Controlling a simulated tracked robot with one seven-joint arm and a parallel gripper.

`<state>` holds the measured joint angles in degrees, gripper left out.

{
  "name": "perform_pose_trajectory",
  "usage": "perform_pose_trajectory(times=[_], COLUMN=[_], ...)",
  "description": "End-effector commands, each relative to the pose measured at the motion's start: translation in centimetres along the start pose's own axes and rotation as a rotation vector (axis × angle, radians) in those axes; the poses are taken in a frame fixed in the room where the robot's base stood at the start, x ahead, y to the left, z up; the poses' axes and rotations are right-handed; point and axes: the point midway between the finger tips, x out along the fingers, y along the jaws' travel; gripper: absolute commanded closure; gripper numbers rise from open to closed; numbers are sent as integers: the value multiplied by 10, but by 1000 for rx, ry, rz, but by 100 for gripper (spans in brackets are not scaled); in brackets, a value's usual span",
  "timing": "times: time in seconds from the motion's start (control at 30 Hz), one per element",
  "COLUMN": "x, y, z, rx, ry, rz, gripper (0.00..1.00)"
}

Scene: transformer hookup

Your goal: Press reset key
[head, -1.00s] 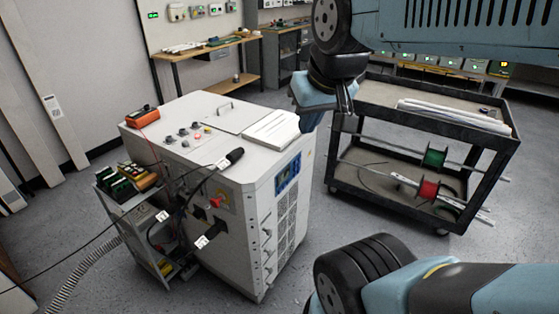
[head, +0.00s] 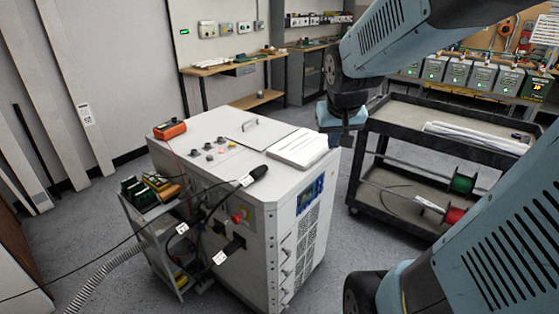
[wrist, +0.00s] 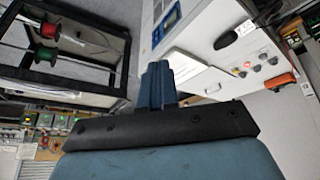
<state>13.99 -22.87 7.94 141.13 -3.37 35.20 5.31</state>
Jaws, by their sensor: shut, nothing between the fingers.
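A white cabinet (head: 225,165) stands left of centre in the head view. Its right face has a blue panel with a small screen (head: 310,195), also at the top of the wrist view (wrist: 172,18). Knobs and small buttons (head: 212,149) sit on its top, and they show at the right in the wrist view (wrist: 264,66). I cannot tell which control is the reset key. My gripper (wrist: 158,70) is shut and empty. In the head view it hangs beyond the cabinet's right top edge, its fingertips hard to make out.
A black cart (head: 400,112) with red and green spools stands right of the cabinet. A small side shelf (head: 160,225) with meters and cables is at the cabinet's left. A stack of white paper (head: 298,150) and an orange meter (head: 170,129) lie on the cabinet top.

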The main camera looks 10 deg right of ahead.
Motion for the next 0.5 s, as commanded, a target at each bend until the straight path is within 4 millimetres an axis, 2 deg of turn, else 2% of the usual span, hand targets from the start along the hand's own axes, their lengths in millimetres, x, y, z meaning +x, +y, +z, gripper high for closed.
perform_pose_trajectory(times=[0.03, 0.2, 0.5], x=[16, 64, 152], y=[4, 17, 42], z=[-6, -24, -41], rx=[16, 63, 159], ry=[-12, -26, -42], rz=[8, 20, -1], gripper=[100, 100, 100])
